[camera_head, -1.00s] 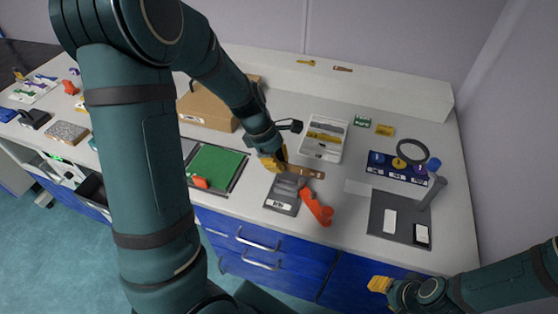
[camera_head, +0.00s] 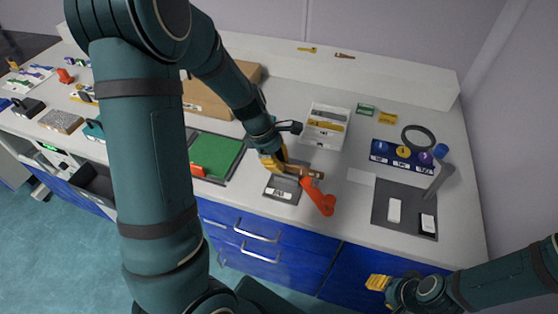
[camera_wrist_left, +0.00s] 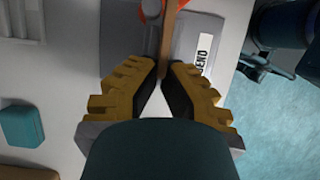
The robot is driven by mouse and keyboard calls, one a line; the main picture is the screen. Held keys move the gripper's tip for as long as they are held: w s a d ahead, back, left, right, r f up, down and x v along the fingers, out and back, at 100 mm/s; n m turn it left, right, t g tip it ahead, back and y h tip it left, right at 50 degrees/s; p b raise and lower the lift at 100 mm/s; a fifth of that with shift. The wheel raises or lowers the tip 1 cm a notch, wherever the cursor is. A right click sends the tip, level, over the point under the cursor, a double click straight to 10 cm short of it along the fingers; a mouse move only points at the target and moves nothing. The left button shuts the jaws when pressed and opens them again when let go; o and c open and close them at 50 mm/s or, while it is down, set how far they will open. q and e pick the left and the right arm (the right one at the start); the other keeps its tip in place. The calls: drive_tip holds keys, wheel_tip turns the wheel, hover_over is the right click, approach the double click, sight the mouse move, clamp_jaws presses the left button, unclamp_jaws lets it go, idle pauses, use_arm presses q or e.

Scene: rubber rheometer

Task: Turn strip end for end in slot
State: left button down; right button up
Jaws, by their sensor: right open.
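The brown strip (camera_head: 309,173) is at the grey bending fixture (camera_head: 282,190), which has a white label and a red-orange handle (camera_head: 320,197) at its right. My left gripper (camera_head: 278,163) is at the strip's left end. In the left wrist view the fingers (camera_wrist_left: 163,76) of this gripper narrow onto the near end of the strip (camera_wrist_left: 168,40). The strip runs away from them between a grey post (camera_wrist_left: 151,8) and the grey block; how deep it sits is unclear. My right gripper (camera_head: 378,283) is open and empty, in front of the bench at lower right.
A green mat (camera_head: 217,155) lies left of the fixture. A white tray (camera_head: 326,127) stands behind it, a cardboard box (camera_head: 222,92) at the back left. A dark mat (camera_head: 405,207) with two cards and a blue panel (camera_head: 402,157) are at right. A small pale sheet lies between.

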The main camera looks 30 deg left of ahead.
use_arm(q)
drive_tip(key=shift+f+b, duration=0.3)
drive_tip(key=shift+f, duration=0.1)
drive_tip(key=c, duration=1.1)
unclamp_jaws()
drive_tip(key=shift+o, duration=0.2)
drive_tip(key=shift+r, duration=0.1)
drive_tip(key=v, duration=1.1)
drive_tip(key=shift+a+r, duration=0.2)
drive_tip(key=shift+r, duration=0.15)
drive_tip(key=shift+s, duration=0.15)
